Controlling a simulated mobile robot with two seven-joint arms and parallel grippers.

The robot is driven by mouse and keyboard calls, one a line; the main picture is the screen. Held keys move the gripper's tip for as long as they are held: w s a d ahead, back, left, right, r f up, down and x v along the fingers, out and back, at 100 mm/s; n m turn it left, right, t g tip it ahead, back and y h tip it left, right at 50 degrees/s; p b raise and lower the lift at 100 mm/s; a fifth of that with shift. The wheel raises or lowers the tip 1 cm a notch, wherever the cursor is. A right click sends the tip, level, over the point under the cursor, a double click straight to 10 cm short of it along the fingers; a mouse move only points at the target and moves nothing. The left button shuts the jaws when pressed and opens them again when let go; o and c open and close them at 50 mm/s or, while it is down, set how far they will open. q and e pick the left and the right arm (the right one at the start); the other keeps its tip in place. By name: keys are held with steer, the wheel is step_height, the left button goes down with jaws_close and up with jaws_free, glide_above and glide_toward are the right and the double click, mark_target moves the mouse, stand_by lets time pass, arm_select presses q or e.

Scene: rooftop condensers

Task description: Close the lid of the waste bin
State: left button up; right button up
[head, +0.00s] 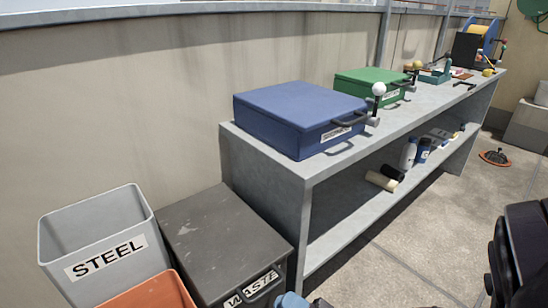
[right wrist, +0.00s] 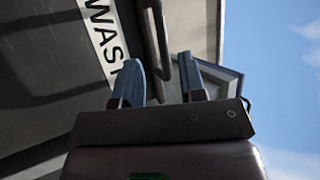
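The waste bin (head: 215,230) is a dark grey box by the wall, with a WASTE label (head: 250,285) and a dark handle (head: 266,290) on its front. Its lid looks flat across the top in the head view; I cannot tell whether a small gap is left at the front. My right gripper (head: 292,300) shows only as a bluish tip at the bottom edge, close to the handle. In the right wrist view its two blue fingers (right wrist: 163,85) are apart, with the handle (right wrist: 160,35) just beyond or between them. Contact is unclear. My left gripper is not in view.
A grey STEEL bin (head: 105,245) stands left of the waste bin, and an orange bin (head: 155,292) stands in front. A grey bench (head: 300,165) to the right carries blue (head: 300,110) and green (head: 370,82) boxes. Floor (head: 420,260) right of the bench is mostly clear.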

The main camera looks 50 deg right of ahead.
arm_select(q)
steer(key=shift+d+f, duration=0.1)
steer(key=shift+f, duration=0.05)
arm_select(e)
steer(key=v, duration=0.6)
stand_by(0.3)
